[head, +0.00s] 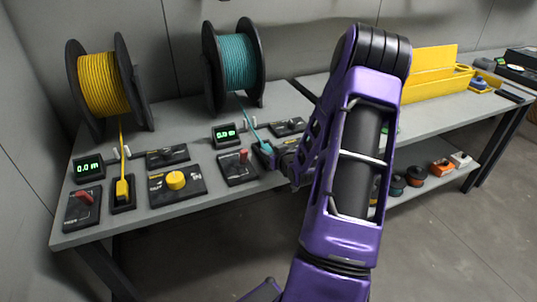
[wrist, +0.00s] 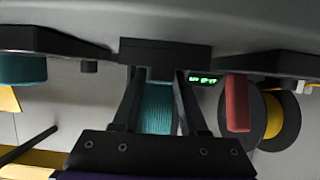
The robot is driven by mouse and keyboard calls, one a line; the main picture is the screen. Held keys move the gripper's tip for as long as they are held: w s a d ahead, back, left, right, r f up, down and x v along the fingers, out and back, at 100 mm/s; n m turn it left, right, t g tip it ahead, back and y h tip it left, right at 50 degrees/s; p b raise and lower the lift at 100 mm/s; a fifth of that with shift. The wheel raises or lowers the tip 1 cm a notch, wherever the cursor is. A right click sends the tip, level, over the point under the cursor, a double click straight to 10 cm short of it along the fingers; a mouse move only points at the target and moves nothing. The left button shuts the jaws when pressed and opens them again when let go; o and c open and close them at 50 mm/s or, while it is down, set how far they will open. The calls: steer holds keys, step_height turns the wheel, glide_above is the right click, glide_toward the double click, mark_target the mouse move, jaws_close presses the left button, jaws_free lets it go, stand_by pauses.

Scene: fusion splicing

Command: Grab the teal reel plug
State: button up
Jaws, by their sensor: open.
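The teal reel plug (head: 265,147) sits at the front of the table in the head view, at the end of the teal cable, just left of my gripper's tip. My gripper (head: 280,154) is low over the table's front edge, close beside the plug and partly hidden by my arm. In the wrist view my gripper's two fingers (wrist: 158,100) stand apart. Ridged teal material shows between them, and a dark block (wrist: 165,53) lies across their tips. I cannot tell the plug's exact outline there, or whether the fingers touch it.
The teal reel (head: 238,62) stands behind the plug, and the yellow reel (head: 103,84) stands to the left. A yellow plug (head: 122,188) sits in its holder. A red-lever panel (head: 238,167) is left of my gripper. A yellow bin (head: 436,83) stands on the right table.

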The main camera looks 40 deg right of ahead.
jaws_close()
steer(key=shift+r, duration=0.1)
